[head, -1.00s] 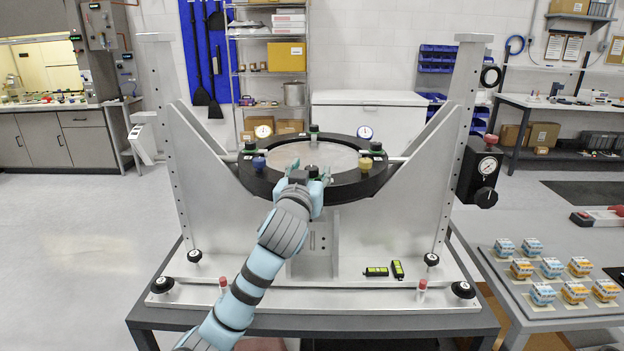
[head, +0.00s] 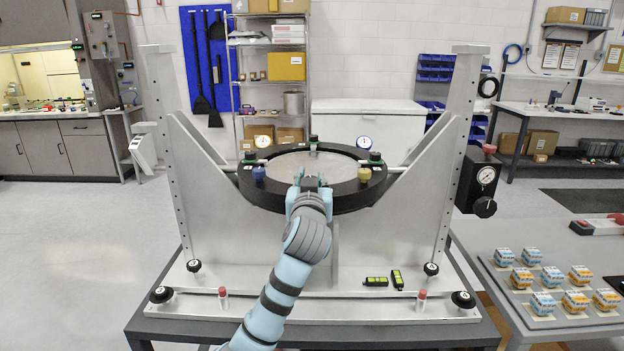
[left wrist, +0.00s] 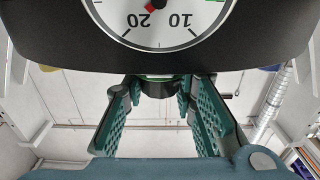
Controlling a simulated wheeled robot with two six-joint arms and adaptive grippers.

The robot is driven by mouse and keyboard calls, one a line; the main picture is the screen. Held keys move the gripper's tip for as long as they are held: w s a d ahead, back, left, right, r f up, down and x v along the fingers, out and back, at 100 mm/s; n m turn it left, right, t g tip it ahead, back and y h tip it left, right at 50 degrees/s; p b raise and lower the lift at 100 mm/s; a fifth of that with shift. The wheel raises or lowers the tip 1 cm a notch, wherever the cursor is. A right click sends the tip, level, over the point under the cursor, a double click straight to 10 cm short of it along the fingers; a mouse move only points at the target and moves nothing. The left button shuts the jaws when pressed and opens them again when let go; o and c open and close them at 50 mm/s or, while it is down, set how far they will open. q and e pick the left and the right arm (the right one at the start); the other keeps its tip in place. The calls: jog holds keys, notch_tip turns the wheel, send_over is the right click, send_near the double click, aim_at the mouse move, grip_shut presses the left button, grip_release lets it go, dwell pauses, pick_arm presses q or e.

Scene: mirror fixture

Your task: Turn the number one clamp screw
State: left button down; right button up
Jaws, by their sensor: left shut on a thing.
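The mirror fixture has a black ring (head: 345,196) around a round mirror (head: 320,162). Small dark clamp screws with green bands sit on the ring: one at the back (head: 314,143), one at the left (head: 249,156), one at the right (head: 375,158). My left gripper (head: 309,180) is at the ring's near side and hides the front clamp screw there. In the left wrist view, my left gripper (left wrist: 155,92) has its green fingers on either side of the dark front clamp screw (left wrist: 157,88), shut on it. I cannot read any screw's number. My right gripper is not in view.
A blue knob (head: 259,174) and a yellow knob (head: 364,175) flank my gripper on the ring. A dial gauge (left wrist: 158,18) fills the wrist view's top. Silver side plates (head: 205,210) and uprights stand left and right. Yellow-black devices (head: 397,279) lie on the base plate.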

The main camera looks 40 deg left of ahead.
pick_arm(q)
jog(key=n+g+y+b, duration=0.1)
jog(key=n+g+y, duration=0.1)
jog(key=shift+w+f+y, duration=0.1)
jog(key=shift+f+y, duration=0.05)
jog(key=shift+y, duration=0.15)
jog(key=shift+n+g+y, duration=0.4)
jog(key=shift+n+g, duration=0.1)
jog(key=shift+g, duration=0.2)
jog(key=c, duration=1.3)
grip_release()
jog(key=shift+d, duration=0.1)
jog(key=v, duration=1.2)
